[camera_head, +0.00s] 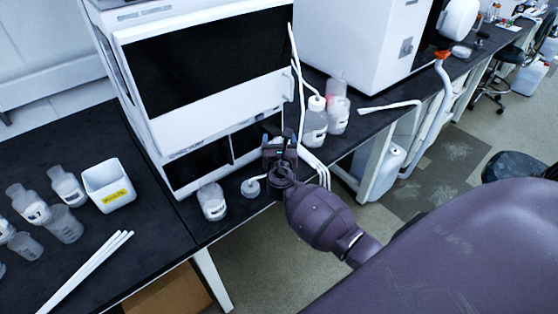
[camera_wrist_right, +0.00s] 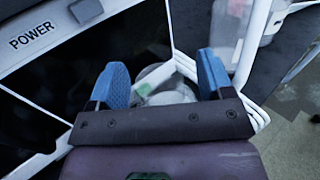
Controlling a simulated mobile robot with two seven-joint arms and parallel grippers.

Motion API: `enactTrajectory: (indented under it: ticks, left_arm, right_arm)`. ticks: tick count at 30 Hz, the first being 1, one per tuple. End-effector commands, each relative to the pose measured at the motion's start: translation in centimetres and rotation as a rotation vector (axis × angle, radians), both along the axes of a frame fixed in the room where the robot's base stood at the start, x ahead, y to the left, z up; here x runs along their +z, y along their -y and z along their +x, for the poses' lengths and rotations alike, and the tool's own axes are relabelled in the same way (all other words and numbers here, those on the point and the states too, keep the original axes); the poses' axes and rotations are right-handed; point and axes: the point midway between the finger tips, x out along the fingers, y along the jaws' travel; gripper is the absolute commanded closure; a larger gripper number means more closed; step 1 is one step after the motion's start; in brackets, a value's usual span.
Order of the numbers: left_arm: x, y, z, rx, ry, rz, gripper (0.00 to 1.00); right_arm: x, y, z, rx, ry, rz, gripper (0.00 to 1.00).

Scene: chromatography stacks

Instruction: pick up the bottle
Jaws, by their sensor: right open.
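My right gripper (camera_head: 279,150) is in front of the white instrument, above the edge of the dark bench. In the wrist view it is open (camera_wrist_right: 163,82), with its two blue fingers apart. A pale, rounded, clear object (camera_wrist_right: 155,75) with a white tube shows between and beyond the fingers; I cannot tell whether it is a bottle. In the head view a clear bottle with a white cap (camera_head: 315,122) stands right of the gripper, with another pale bottle (camera_head: 338,112) beside it. My left gripper is not visible.
The instrument (camera_head: 210,100) stands close behind the gripper. White tubes (camera_head: 300,80) run down beside the capped bottle. A labelled white tub (camera_head: 110,185), several bottles and white rods (camera_head: 85,270) are on the left bench. The floor lies beyond the bench's front edge.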

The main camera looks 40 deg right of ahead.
Motion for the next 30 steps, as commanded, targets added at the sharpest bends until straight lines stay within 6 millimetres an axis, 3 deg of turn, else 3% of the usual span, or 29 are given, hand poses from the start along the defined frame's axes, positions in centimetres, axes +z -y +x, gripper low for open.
enactTrajectory:
  ticks: [7,21,30]
  left_arm:
    - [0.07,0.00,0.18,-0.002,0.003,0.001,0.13]
    - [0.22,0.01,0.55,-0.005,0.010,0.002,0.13]
    - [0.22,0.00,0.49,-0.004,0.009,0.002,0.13]
  right_arm:
    - [0.04,0.04,0.08,0.000,0.001,0.001,0.29]
    - [0.03,0.01,0.05,0.000,0.001,0.001,1.00]
    - [0.18,0.00,0.07,0.001,0.003,0.001,1.00]
